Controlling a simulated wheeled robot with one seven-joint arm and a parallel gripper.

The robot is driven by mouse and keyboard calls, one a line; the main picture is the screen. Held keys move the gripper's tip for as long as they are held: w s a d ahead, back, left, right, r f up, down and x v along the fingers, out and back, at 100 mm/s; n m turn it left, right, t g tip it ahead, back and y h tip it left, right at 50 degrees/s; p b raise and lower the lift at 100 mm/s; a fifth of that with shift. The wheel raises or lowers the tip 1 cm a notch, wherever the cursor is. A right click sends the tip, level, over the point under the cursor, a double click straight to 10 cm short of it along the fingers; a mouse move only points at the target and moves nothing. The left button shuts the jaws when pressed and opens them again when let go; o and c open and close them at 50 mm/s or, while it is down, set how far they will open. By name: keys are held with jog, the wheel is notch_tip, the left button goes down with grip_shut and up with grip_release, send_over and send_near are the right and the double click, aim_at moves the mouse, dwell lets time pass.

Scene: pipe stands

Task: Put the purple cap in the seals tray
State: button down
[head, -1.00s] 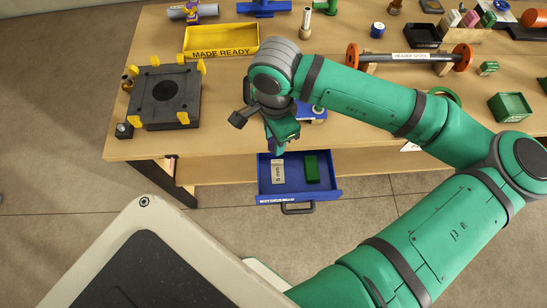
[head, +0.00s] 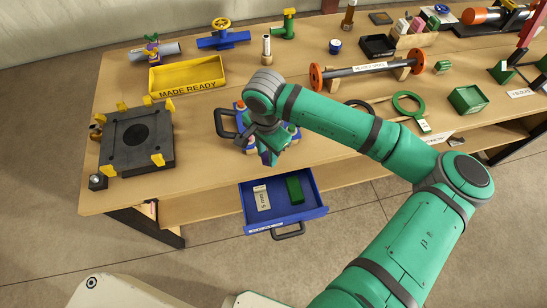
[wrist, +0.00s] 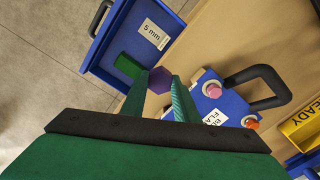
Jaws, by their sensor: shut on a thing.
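The purple cap (wrist: 160,80) shows between the fingertips of my gripper (wrist: 159,88) in the wrist view. My gripper is shut on it. In the head view my gripper (head: 268,156) is over the front edge of the bench, just behind the open blue drawer, and the cap cannot be made out there. No label in view clearly reads as the seals tray. A small black tray (head: 378,46) stands at the back of the bench and a green bin (head: 467,99) at the right, but I cannot tell whether either is the seals tray.
The open blue drawer (head: 316,212) holds a green block (head: 295,190) and a labelled pale piece. A blue unit (wrist: 203,97) with a black handle is close beside my gripper. A yellow tray (head: 187,92) and black fixture plate (head: 137,140) are left; a header spool (head: 367,70) lies behind.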

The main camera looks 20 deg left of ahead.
jog(key=w+f, duration=0.1)
jog(key=w+d+f, duration=0.1)
jog(key=f, duration=0.1)
jog(key=shift+w+f, duration=0.15)
jog(key=shift+w, duration=0.1)
jog(key=shift+w+f, duration=0.15)
jog(key=shift+f, duration=1.45)
jog(key=shift+f, duration=0.5)
jog(key=c, duration=1.4)
grip_release()
